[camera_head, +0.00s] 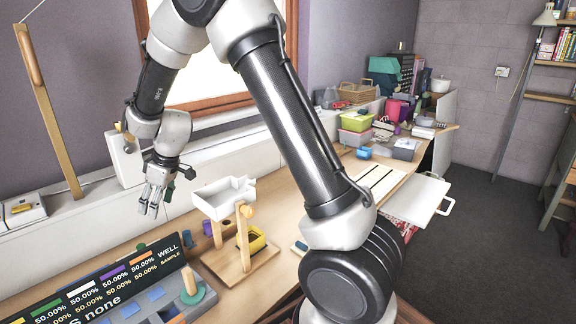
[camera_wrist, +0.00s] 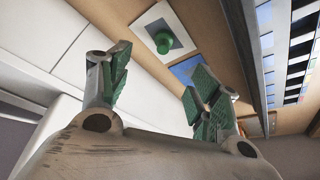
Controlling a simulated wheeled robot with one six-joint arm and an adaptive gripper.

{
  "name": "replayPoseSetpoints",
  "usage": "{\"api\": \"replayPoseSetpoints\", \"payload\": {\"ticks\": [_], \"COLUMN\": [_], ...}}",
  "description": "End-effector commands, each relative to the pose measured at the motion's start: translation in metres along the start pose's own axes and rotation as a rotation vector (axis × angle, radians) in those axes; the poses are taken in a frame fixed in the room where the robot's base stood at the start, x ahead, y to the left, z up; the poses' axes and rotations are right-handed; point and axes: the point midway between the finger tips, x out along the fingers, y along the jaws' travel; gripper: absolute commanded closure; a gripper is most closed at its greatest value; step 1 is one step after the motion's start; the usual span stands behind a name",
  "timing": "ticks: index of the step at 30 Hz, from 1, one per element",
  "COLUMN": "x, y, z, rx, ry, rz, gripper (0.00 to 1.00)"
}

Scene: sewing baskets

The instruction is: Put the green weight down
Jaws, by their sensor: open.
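The green weight (camera_wrist: 163,42) is a small round green piece in the wrist view. It stands on a grey square with a white border (camera_wrist: 181,27) on the wooden table top. My gripper (camera_wrist: 158,88) is open, its green-padded fingers apart with nothing between them, and the weight shows beyond the fingertips, clear of both. In the head view my gripper (camera_head: 152,203) hangs above the back of the table, left of a white tray on a wooden stand (camera_head: 222,198). I cannot make out the weight clearly in the head view.
A dark display panel (camera_head: 100,285) with coloured bars stands at the front left. A purple cylinder (camera_head: 207,228) and a yellow item (camera_head: 257,240) are by the wooden stand. A white ledge (camera_head: 75,240) runs along the wall. Boxes and baskets crowd the far right end.

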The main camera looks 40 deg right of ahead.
Motion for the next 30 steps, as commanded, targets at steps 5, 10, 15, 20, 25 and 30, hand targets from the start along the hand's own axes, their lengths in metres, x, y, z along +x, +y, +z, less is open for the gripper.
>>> {"api": "replayPoseSetpoints", "payload": {"ticks": [5,10,15,20,25,30], "x": [-0.129,-0.224,-0.289,-0.318,-0.327,-0.328], "y": [0.002,-0.017,-0.049,-0.077,-0.093,-0.095], "z": [0.051,0.125,0.209,0.273,0.306,0.311], "rx": [0.168,0.347,0.534,0.683,0.767,0.783], "ry": [0.01,0.001,-0.007,-0.011,-0.012,-0.014], "rz": [0.051,0.118,0.206,0.284,0.328,0.336], "gripper": [0.37,0.37,0.37,0.37,0.37,0.37]}}
